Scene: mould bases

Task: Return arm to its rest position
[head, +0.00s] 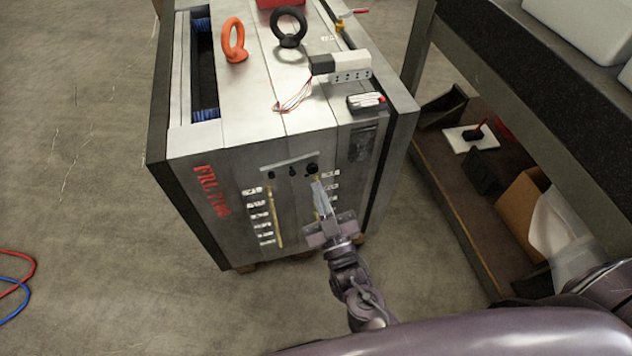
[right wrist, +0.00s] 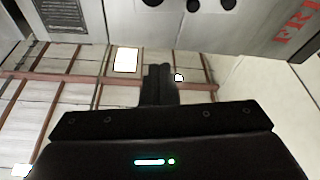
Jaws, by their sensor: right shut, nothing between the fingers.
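My right gripper (head: 319,190) is in front of the grey metal mould base (head: 235,150), its fingers pointing up at the front face below a row of dark holes. The fingers are together with nothing between them. In the right wrist view the closed fingers (right wrist: 159,72) stand near the middle, with the mould base face (right wrist: 240,22) above them. I cannot tell from the head view whether the fingertips touch the face. My left gripper is in neither view.
An orange lifting ring (head: 234,40) and a black lifting ring (head: 289,27) stand on the mould base, beside a connector block with wires (head: 340,66). A dark shelf unit (head: 540,110) stands close on the right. Red and blue hoses (head: 22,283) lie on the open floor at left.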

